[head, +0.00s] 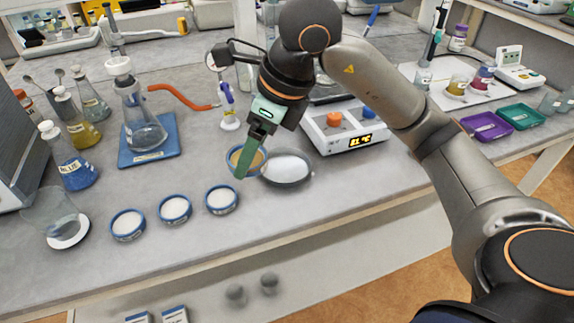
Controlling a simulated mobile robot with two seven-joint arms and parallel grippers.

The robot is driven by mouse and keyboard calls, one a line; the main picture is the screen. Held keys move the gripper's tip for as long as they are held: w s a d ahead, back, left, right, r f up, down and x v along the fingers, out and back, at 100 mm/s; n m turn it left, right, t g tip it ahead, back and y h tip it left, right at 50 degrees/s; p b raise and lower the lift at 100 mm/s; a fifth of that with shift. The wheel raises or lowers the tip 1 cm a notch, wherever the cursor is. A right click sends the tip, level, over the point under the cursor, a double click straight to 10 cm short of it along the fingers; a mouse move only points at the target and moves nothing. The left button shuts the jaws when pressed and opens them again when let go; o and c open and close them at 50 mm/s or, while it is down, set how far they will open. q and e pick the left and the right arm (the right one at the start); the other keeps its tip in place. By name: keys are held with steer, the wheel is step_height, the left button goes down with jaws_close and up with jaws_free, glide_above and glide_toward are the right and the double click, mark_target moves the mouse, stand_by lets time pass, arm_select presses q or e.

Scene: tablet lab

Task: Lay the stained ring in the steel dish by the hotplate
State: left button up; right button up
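The stained ring (234,157), blue-rimmed with a tan-brown face, is in my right gripper (243,169). The gripper's green fingers cross the ring and look shut on its edge. The ring looks raised above the bench, just left of the steel dish, its right side overlapping the dish's left rim in the picture. The round steel dish (288,168) sits on the bench with a pale, empty-looking inside. My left gripper is not in view.
Three blue-rimmed rings with white faces (127,224) (174,209) (221,199) lie in a row at the bench front. A tilted glass beaker (48,214) and several flasks stand left. A flask sits on a blue stand (150,155). The bench right of the dish is clear.

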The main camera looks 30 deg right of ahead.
steer(key=w+d+f, duration=0.4)
steer(key=d, duration=0.4)
glide_above(284, 169)
steer(key=s, duration=0.2)
step_height(284, 169, down, 4)
steer(key=shift+a, duration=0.1)
steer(key=shift+w+d+f, duration=0.25)
steer(key=shift+d+f, duration=0.1)
steer(key=shift+f, duration=0.1)
steer(key=shift+w+d+f, duration=0.1)
steer(key=shift+d+f, duration=0.05)
steer(key=shift+f, duration=0.75)
steer(key=shift+w+d+f, duration=0.1)
steer(key=shift+f, duration=0.8)
steer(key=shift+f+b, duration=0.15)
steer(key=shift+b, duration=0.15)
steer(key=o, duration=1)
steer(key=shift+o, duration=0.2)
